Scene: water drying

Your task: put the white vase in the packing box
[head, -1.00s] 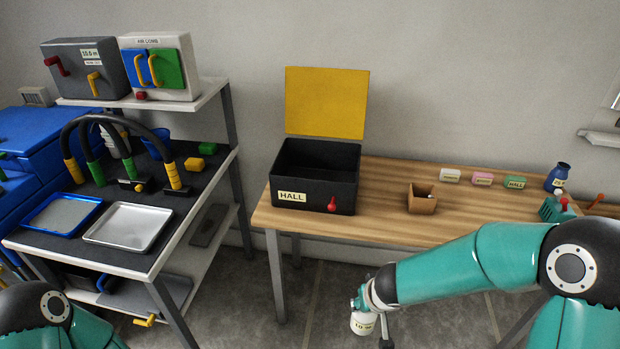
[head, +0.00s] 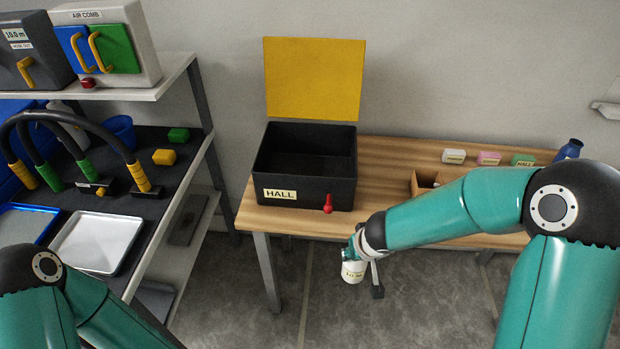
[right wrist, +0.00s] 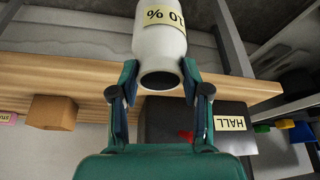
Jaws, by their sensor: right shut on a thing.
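The white vase (head: 353,272), with a pale yellow label, is held in front of the table, over the floor. My right gripper (head: 362,247) is shut on it. In the right wrist view the vase (right wrist: 160,45) sits between both fingers (right wrist: 158,72), its dark round opening facing the camera and its label reading "10 %". A black box (head: 300,194) labelled HALL stands on the table's left end, its yellow lid (head: 314,80) upright and its visible inside empty. A small brown open box (head: 425,181) stands to its right, partly hidden by my right arm. My left gripper is out of view.
The wooden table (head: 390,152) also bears white, pink and green labelled blocks and a blue vase (head: 568,149). A red latch (head: 328,203) is at the black box's front. A shelf rack (head: 190,165) with trays and tools stands left, across a floor gap.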

